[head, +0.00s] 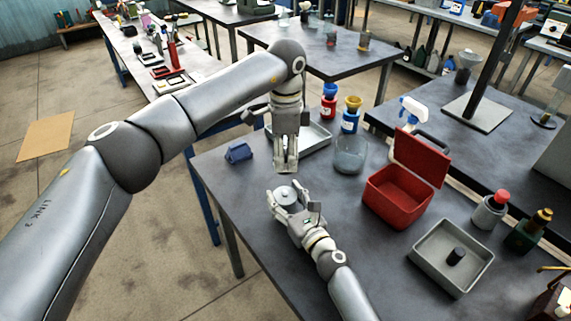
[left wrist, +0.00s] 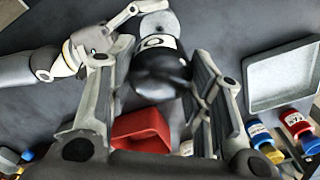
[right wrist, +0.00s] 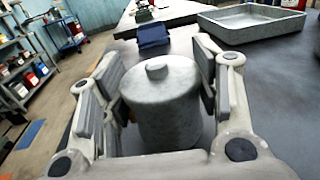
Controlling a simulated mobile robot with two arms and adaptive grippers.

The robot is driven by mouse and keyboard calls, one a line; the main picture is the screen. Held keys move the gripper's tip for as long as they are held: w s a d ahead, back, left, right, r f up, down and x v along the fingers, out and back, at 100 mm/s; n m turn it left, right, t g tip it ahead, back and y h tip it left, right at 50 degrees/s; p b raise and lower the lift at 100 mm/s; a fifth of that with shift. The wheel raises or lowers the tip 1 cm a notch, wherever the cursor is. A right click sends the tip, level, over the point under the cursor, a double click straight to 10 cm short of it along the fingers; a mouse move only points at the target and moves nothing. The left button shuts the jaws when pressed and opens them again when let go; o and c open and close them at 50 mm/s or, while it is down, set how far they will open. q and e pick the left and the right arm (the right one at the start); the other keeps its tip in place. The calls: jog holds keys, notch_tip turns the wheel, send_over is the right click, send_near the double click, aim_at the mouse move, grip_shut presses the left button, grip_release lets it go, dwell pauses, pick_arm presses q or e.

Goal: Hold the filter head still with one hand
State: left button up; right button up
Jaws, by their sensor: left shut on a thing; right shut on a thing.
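A grey canister with a short knob on its lid (right wrist: 168,105), which looks like the filter head, stands upright between the fingers of my right gripper (head: 294,203). That gripper is shut on it from the sides. The canister also shows in the head view (head: 286,196) and at the top of the left wrist view (left wrist: 161,22). My left gripper (head: 285,166) points down just above and behind the canister. It is shut on a black rounded thing with a pale band (left wrist: 160,75), which the fingers hide in the head view. I cannot tell whether it touches the canister.
A grey metal tray (head: 316,134) lies behind the left gripper. A glass beaker (head: 350,155), an open red box (head: 395,197) and a second tray (head: 478,273) stand to the right. The table front left is clear.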

jog(key=o, duration=1.4)
jog(key=shift+s, duration=0.1)
jog(key=v, duration=1.2)
jog(key=shift+f, duration=0.1)
